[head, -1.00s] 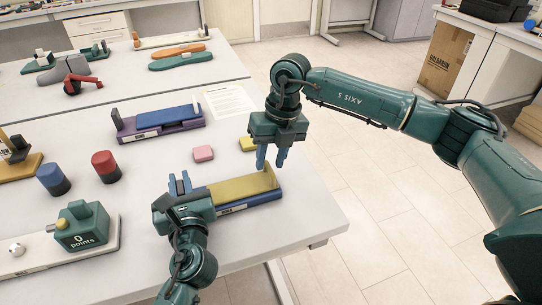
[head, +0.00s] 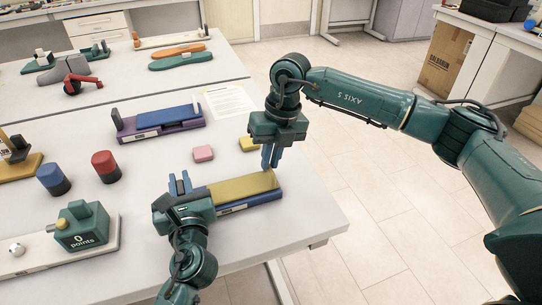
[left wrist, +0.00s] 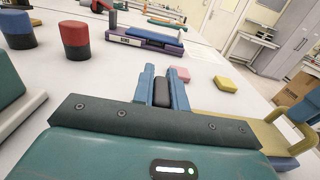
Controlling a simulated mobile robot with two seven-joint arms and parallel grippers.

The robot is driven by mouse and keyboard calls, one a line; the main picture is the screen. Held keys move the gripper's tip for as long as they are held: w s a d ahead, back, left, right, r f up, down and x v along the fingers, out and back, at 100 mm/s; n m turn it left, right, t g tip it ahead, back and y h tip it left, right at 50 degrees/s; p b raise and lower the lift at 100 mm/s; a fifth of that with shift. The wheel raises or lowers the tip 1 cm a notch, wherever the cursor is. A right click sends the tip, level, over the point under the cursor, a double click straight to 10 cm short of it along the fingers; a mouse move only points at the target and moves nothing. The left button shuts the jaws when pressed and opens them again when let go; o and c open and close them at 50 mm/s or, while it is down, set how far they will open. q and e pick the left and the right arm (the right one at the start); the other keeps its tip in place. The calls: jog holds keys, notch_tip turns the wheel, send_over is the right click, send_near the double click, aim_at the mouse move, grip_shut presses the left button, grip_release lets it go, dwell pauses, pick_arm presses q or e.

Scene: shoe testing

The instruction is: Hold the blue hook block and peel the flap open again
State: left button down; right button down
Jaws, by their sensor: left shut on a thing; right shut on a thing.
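The blue hook block (head: 262,198) lies near the table's front right edge, with a yellow flap (head: 235,189) lying flat along its top. In the left wrist view the flap (left wrist: 235,132) has a raised tab at its right end. My left gripper (head: 180,184) is shut on the dark upright post (left wrist: 162,92) at the block's left end. My right gripper (head: 270,164) points down at the flap's right end, its fingers shut on the tab, which they largely hide. My left gripper hides the block's left end in the head view.
A pink block (head: 203,153) and a yellow block (head: 249,144) lie behind the hook block. A purple block with a blue top (head: 160,122) is further back. Red (head: 106,166) and blue (head: 53,179) cylinders and a points counter (head: 82,226) stand left.

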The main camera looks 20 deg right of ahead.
jog(key=shift+a+r, duration=0.4)
jog(key=shift+r, duration=0.35)
jog(key=a+r+h, duration=0.2)
jog(key=a+r, duration=0.1)
jog(key=a, duration=0.4)
jog(key=a+r+h, duration=0.2)
jog(key=a+r, duration=0.2)
jog(key=a, duration=0.3)
jog(key=shift+s+a+r, duration=0.25)
jog(key=shift+a, duration=0.15)
jog(key=shift+h, duration=0.3)
jog(key=c, duration=1.7)
grip_release()
jog(key=shift+w+d+f, duration=0.1)
jog(key=shift+w+d, duration=0.1)
jog(key=shift+w, duration=0.05)
jog(key=shift+c, duration=0.2)
jog(key=shift+o, duration=1.3)
jog(key=shift+s, duration=0.1)
jog(key=v, duration=1.2)
jog(key=shift+r, duration=0.3)
jog(key=shift+c, duration=0.4)
